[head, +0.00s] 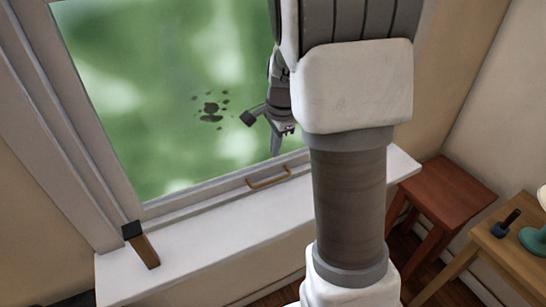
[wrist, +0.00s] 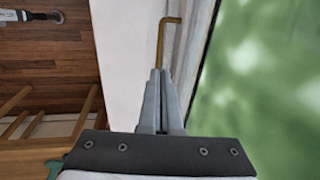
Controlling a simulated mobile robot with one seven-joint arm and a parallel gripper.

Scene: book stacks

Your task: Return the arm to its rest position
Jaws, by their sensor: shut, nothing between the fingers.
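My gripper (head: 275,147) is in front of the window's glass, partly hidden behind my own arm in the head view. In the wrist view its two grey fingers (wrist: 158,76) are together, with nothing between them. A brass handle (head: 268,179) is on the window's bottom rail, below the gripper in the head view. In the wrist view the handle (wrist: 163,42) appears beyond the fingertips; I cannot tell the exact gap. My arm is raised and fills the middle of the head view.
The window pane (head: 150,110) bears a dark blotch (head: 210,110). A dark-topped wooden piece (head: 145,249) leans at the white sill's (head: 205,245) left end. A reddish stool (head: 447,190) and a wooden table (head: 508,246) with a dark-handled tool (head: 506,224) stand at right.

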